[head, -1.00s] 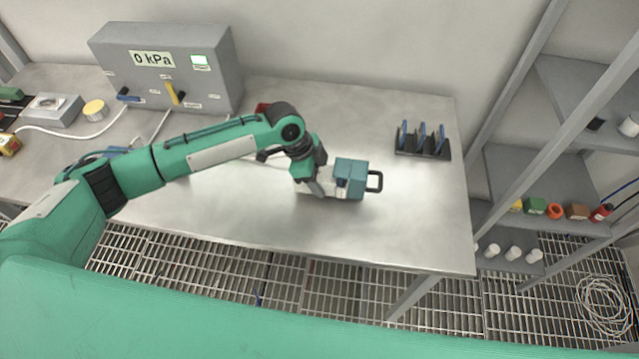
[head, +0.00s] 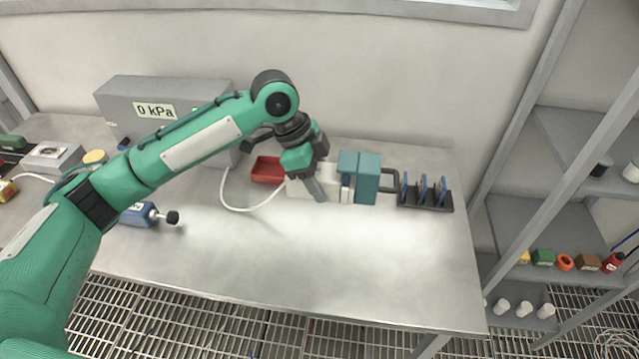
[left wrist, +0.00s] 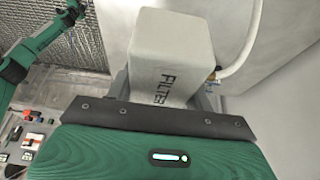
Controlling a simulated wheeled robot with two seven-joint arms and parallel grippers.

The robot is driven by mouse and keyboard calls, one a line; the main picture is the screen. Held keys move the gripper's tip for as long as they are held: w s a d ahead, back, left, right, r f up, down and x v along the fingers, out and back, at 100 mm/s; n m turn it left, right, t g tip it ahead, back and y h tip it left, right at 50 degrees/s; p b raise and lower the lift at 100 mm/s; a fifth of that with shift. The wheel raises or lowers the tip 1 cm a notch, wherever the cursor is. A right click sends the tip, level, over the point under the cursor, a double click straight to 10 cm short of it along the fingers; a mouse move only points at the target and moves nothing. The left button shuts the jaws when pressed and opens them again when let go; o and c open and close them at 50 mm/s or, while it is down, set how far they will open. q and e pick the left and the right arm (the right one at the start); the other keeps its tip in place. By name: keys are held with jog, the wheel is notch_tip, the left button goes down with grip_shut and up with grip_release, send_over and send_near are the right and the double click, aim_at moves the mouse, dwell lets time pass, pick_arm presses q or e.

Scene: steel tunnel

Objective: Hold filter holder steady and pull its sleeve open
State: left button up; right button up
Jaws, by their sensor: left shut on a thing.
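The filter holder has a white body (head: 327,180) and a teal sleeve (head: 367,178) at its right end, with a dark loop handle (head: 390,180) on the sleeve. My left gripper (head: 312,188) is shut on the white body, to the left of the sleeve. The left wrist view shows the white body (left wrist: 172,50), marked FILTER, between the jaws. A narrow pale and blue band shows at the seam by the sleeve. The handle is close beside the rack; whether they touch is unclear. Whether the holder rests on the table is also unclear. My right gripper is not in view.
A black rack (head: 426,197) with blue uprights stands right of the handle. A red tray (head: 268,169) and white hose (head: 232,206) lie left of the holder. A grey 0 kPa box (head: 118,97) stands back left. The front table (head: 330,270) is clear.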

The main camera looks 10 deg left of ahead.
pick_arm(q)
jog(key=b, duration=0.2)
send_over(325, 247)
jog(key=a, duration=0.1)
jog(key=shift+f, duration=5.25)
jog(key=shift+a+f+b, duration=0.2)
jog(key=shift+f+b, duration=1.05)
jog(key=shift+f, duration=3.1)
jog(key=shift+f, duration=0.65)
